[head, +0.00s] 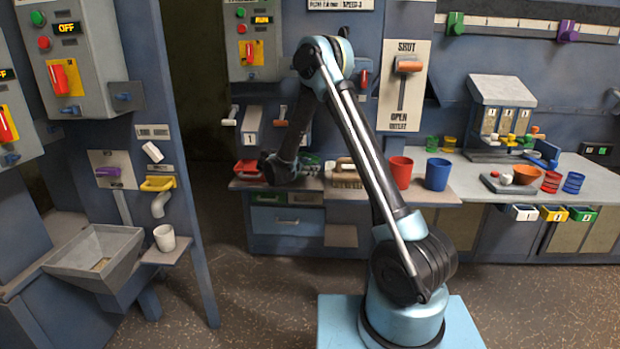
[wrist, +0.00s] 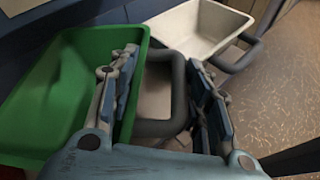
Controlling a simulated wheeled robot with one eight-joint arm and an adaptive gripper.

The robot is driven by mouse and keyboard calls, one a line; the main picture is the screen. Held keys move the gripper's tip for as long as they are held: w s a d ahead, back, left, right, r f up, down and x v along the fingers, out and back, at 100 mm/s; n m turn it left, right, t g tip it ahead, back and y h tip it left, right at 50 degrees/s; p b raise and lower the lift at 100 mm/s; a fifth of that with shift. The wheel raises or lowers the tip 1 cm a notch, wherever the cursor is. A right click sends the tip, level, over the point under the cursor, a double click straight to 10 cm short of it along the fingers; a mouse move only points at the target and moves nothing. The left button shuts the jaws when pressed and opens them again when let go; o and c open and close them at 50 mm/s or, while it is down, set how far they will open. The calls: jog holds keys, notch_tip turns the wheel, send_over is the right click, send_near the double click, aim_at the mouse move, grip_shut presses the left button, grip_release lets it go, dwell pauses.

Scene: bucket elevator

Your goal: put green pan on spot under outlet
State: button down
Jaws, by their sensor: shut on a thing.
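The green pan (wrist: 50,95), a deep tray with a grey loop handle (wrist: 165,127), fills the left of the wrist view. My gripper (wrist: 163,95) has its fingers on either side of this handle and is shut on the pan. In the head view my gripper (head: 285,168) is low over the back counter, and a bit of green pan (head: 313,160) shows beside it, mostly hidden by my arm. A lever panel (head: 403,85) marked SHUT, OPEN and OUTLET is on the wall, with its orange handle near SHUT. I cannot make out the spot under the outlet.
A white pan (wrist: 200,28) with a grey handle is close by. On the counter are a red tray (head: 247,167), a red cup (head: 400,172) and a blue cup (head: 437,174). A hopper (head: 97,255) and white cup (head: 164,237) stand left. The floor between is clear.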

jog(key=shift+f, duration=1.6)
jog(key=shift+w+f, duration=0.2)
jog(key=shift+f, duration=0.25)
jog(key=c, duration=0.9)
grip_release()
jog(key=shift+o, duration=0.2)
jog(key=v, duration=1.2)
jog(key=shift+s, duration=0.1)
